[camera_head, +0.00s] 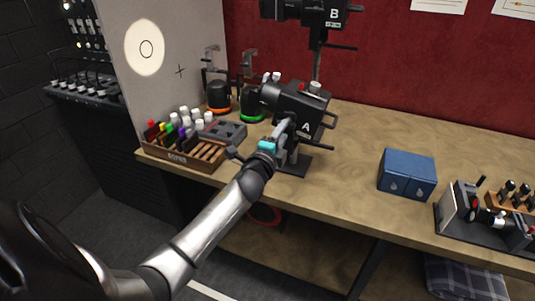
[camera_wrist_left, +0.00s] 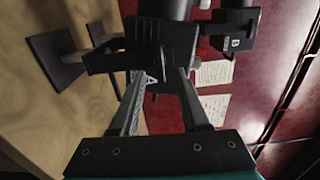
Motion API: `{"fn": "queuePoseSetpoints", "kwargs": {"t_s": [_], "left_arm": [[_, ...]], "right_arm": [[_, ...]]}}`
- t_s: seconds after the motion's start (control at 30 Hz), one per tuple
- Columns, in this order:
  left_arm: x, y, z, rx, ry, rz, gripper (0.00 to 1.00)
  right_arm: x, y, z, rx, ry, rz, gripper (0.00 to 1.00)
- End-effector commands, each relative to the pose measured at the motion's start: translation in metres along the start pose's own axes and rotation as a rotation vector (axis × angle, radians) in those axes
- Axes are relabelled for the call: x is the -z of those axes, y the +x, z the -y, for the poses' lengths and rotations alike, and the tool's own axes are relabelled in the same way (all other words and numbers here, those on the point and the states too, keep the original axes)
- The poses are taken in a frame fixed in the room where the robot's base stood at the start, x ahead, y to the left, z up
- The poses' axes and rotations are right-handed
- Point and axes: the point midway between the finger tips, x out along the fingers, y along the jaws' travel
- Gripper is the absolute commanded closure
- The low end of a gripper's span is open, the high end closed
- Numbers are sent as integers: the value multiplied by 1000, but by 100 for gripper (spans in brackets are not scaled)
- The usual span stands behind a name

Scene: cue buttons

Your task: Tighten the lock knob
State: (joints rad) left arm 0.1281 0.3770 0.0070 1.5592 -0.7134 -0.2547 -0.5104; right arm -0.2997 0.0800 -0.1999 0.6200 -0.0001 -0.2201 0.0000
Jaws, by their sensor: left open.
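A black spotlight-like device marked A (camera_head: 300,105) stands on a post with a flat dark base on the wooden workbench. A similar device marked B (camera_head: 310,12) is mounted higher behind it. My left gripper (camera_head: 284,130) is at the lower left side of device A, its fingers pointing at it. In the left wrist view the two fingers (camera_wrist_left: 160,82) are apart, with a dark bracket of a device (camera_wrist_left: 160,40) just ahead of them; I cannot tell whether they touch it. I cannot single out the lock knob; the gripper may hide it. My right gripper is not in view.
A wooden rack of coloured markers (camera_head: 182,150) and a grey tray (camera_head: 224,132) are left of my gripper. Headphones on stands (camera_head: 219,95) are behind. A blue box (camera_head: 407,174) and a tool stand (camera_head: 487,225) are right. The bench (camera_head: 345,160) is clear between.

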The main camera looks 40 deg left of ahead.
Motion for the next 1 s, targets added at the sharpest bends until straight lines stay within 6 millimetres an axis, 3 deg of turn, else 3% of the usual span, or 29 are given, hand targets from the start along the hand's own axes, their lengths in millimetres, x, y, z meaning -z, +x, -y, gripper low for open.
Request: {"fn": "queuePoseSetpoints", "kwargs": {"t_s": [0.6,0.8,1.0], "left_arm": [[0,-99,-1,-2,0,1,55],[0,-120,-1,-1,1,0,55],[0,-128,0,0,2,1,55]], "right_arm": [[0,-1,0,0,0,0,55],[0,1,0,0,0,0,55],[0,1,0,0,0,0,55]]}}
